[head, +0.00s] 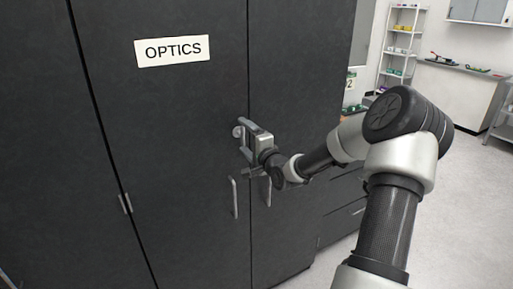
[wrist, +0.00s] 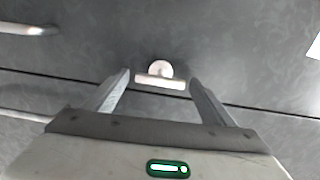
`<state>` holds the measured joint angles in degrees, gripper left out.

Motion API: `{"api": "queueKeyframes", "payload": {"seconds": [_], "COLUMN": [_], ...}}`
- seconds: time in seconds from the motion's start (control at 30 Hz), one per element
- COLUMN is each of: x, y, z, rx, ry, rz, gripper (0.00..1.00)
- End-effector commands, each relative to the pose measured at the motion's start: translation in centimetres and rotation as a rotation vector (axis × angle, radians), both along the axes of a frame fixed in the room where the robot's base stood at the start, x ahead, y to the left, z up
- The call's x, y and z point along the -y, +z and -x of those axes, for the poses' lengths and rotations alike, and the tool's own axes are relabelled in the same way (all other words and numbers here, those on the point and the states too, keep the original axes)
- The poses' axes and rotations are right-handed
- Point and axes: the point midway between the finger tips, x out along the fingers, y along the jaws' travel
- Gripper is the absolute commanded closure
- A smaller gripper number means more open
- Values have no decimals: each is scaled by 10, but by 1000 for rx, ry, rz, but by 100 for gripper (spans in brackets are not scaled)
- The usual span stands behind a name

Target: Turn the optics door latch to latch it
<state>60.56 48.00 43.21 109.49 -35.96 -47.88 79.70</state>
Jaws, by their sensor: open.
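The optics door latch is a pale round hub with a short bar. In the wrist view the latch (wrist: 160,70) sits ahead of my fingertips, its bar lying across the space between them and roughly parallel to the door seam. In the head view the latch (head: 237,132) shows only in part at the door edge, beside my gripper (head: 246,134). My gripper is open, with one finger on each side of the latch bar in the wrist view (wrist: 160,80). Contact between fingers and bar cannot be told. The dark optics door (head: 180,120) appears closed, with a white OPTICS label (head: 172,50).
A vertical door handle (head: 234,197) is below the latch, and another handle (head: 268,190) is right of the seam, partly behind my arm. Drawers (head: 342,222) are to the right. Shelving (head: 400,45) and a counter (head: 460,68) stand far back. Open floor lies at right.

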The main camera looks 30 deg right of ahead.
Motion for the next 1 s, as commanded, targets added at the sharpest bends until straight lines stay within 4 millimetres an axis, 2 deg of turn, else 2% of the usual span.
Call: {"api": "queueKeyframes", "payload": {"seconds": [0.6, 0.8, 1.0], "x": [6, 6, 6], "y": [0, 0, 0], "z": [138, 160, 165], "rx": [-2, 1, 1], "ry": [-4, -3, -1], "rz": [0, 0, 0], "gripper": [23, 23, 23]}}
